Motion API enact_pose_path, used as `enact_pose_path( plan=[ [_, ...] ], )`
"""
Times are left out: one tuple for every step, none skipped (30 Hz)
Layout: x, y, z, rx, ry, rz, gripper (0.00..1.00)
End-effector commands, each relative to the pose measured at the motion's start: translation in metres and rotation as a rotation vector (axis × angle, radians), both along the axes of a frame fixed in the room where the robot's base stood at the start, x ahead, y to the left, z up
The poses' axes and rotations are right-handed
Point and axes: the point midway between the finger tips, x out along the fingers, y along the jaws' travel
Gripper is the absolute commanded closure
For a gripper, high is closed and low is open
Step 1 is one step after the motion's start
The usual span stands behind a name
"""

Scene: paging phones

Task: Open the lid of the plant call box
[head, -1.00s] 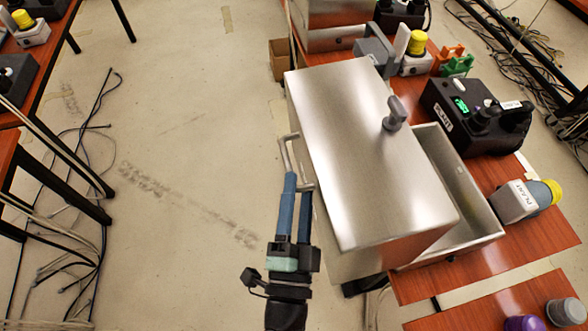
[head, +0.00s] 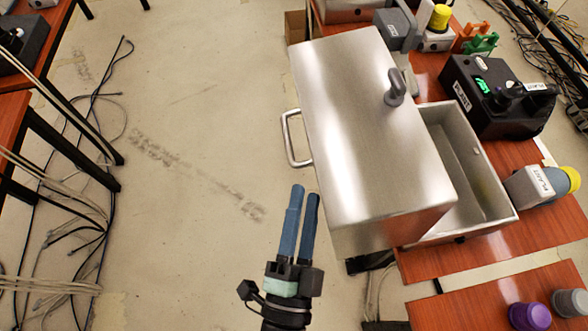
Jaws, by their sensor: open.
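A large brushed-steel cover (head: 345,110) overhangs the left edge of the table. It has a bar handle (head: 290,140) on its left side and a grey knob (head: 396,88) on its top. To its right an open steel box (head: 508,213) shows part of its empty-looking inside; the cover hides the rest. No label shows on the steel parts. My gripper (head: 305,192) is open and empty, over the floor just below the handle and left of the cover's lower corner. Its two blue fingers stand apart from the handle.
A black phone unit (head: 480,95) and a grey cylinder with a yellow cap (head: 537,187), both labelled PLANT, stand on the table at right. Purple (head: 530,316) and grey knobs stand at lower right.

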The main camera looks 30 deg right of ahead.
Motion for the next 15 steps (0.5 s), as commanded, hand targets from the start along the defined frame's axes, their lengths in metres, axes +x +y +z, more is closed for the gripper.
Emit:
enact_pose_path(
  plan=[
    [-0.003, 0.002, -0.003, 0.000, 0.001, 0.002, 0.54],
    [-0.005, 0.004, -0.003, 0.000, 0.001, 0.002, 0.54],
    [-0.007, 0.005, -0.004, 0.000, 0.002, 0.003, 0.54],
    [-0.009, 0.007, -0.005, 0.001, 0.003, 0.003, 0.54],
    [-0.010, 0.008, -0.005, 0.002, 0.002, 0.004, 0.54],
    [-0.012, 0.009, -0.006, 0.002, 0.002, 0.004, 0.54],
    [-0.014, 0.011, -0.006, 0.002, 0.002, 0.004, 0.54],
    [-0.016, 0.012, -0.007, 0.002, 0.001, 0.005, 0.54],
    [-0.018, 0.014, -0.008, 0.002, 0.002, 0.006, 0.54],
    [-0.020, 0.015, -0.008, 0.002, 0.002, 0.006, 0.54],
    [-0.021, 0.016, -0.009, 0.002, 0.002, 0.006, 0.54],
    [-0.023, 0.017, -0.010, 0.003, 0.001, 0.006, 0.54],
    [-0.025, 0.018, -0.010, 0.003, 0.001, 0.006, 0.54],
    [-0.027, 0.020, -0.011, 0.004, 0.002, 0.005, 0.54],
    [-0.029, 0.021, -0.012, 0.003, 0.001, 0.006, 0.54]
  ],
)
